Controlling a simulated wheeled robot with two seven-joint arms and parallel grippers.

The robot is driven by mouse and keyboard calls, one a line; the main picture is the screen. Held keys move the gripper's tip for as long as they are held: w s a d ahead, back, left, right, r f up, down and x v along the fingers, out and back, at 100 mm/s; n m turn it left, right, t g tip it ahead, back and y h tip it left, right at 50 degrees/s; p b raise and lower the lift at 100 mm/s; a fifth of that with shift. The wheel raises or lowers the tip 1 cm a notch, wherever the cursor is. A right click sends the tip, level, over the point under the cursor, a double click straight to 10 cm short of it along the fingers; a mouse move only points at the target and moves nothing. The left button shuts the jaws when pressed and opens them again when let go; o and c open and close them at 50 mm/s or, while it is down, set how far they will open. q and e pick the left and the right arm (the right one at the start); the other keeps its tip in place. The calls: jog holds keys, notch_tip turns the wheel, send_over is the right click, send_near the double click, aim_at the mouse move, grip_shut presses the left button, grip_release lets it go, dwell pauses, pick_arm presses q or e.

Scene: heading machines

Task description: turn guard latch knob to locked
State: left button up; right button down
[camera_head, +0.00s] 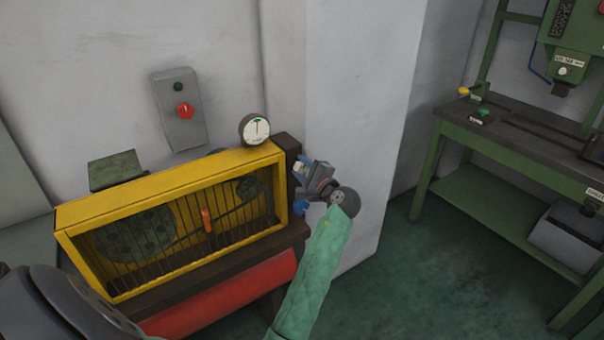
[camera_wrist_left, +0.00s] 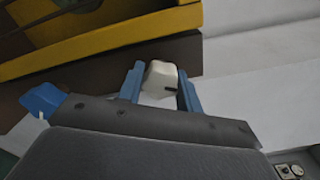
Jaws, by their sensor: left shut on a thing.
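The guard latch knob, a small cream block with a dark mark, shows in the left wrist view (camera_wrist_left: 161,76) against the dark brown end of the machine. My left gripper (camera_wrist_left: 160,88) has its two blue fingers on either side of this knob and is shut on it. In the head view the left gripper (camera_head: 301,172) is at the right end of the yellow guard (camera_head: 170,180), and it mostly hides the knob there. The guard is a barred frame over a green wheel and an orange-red handle, and it looks closed. My right gripper is not in view.
A round gauge (camera_head: 254,128) stands on top of the guard. A grey box with a red knob (camera_head: 179,110) is on the wall behind. A white pillar (camera_head: 350,100) rises close to the left gripper. A green workbench (camera_head: 510,135) stands at right, with open floor before it.

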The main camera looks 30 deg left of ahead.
pick_arm(q)
jog(key=shift+f+n+b, duration=0.1)
jog(key=shift+n+b, duration=0.35)
jog(key=shift+n, duration=0.05)
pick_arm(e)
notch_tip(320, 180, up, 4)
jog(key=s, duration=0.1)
pick_arm(q)
jog(key=n+b, duration=0.3)
jog(key=b, duration=0.1)
jog(key=shift+n, duration=0.7)
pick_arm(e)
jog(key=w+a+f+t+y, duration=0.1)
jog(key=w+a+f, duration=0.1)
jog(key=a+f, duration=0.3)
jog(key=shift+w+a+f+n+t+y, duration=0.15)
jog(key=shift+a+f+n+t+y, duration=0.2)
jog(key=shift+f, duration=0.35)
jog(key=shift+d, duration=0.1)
pick_arm(q)
jog(key=o, duration=0.7)
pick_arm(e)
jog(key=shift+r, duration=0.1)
